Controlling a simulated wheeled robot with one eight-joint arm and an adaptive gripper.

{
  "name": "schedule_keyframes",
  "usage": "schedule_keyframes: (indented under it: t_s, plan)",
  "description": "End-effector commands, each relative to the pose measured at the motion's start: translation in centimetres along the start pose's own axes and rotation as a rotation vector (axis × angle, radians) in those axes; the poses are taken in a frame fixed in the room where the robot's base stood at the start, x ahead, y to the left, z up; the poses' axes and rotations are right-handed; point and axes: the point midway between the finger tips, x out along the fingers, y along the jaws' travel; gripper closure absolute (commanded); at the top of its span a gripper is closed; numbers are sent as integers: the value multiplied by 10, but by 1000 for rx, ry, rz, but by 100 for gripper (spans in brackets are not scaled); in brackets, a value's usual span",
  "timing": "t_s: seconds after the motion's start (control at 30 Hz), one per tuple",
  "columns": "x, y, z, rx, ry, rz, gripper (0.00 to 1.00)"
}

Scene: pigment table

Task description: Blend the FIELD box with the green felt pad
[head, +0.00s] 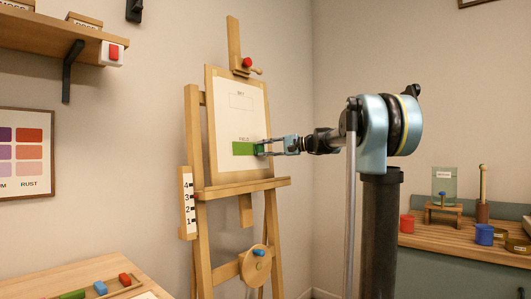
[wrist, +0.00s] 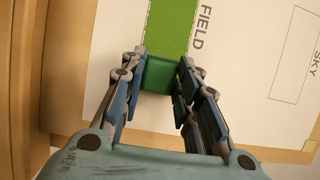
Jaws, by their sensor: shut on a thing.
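The FIELD box (head: 243,149) is a bright green filled rectangle low on the white sheet on the easel; it also shows in the wrist view (wrist: 172,25). My gripper (head: 259,149) is shut on the green felt pad (wrist: 160,74), a darker green block between its fingertips in the wrist view. The pad is at the right end of the FIELD box as seen from the head, overlapping or close against it. I cannot tell whether it presses on the sheet. The pad's sides are hidden by the fingers.
The SKY box (head: 241,101) above is an empty outline. The easel ledge (head: 240,188) runs below the sheet. A side table (head: 480,247) at the right holds red and blue cups. A table (head: 75,278) at the lower left holds coloured blocks.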

Motion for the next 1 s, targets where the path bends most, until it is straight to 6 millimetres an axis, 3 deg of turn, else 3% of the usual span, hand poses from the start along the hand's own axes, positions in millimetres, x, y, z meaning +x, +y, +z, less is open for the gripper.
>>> schedule_keyframes:
  t_s: [0.43,1.0]
  plan:
    - [5,0,1,0,-1,0,90]
    - [13,0,25,0,-1,0,90]
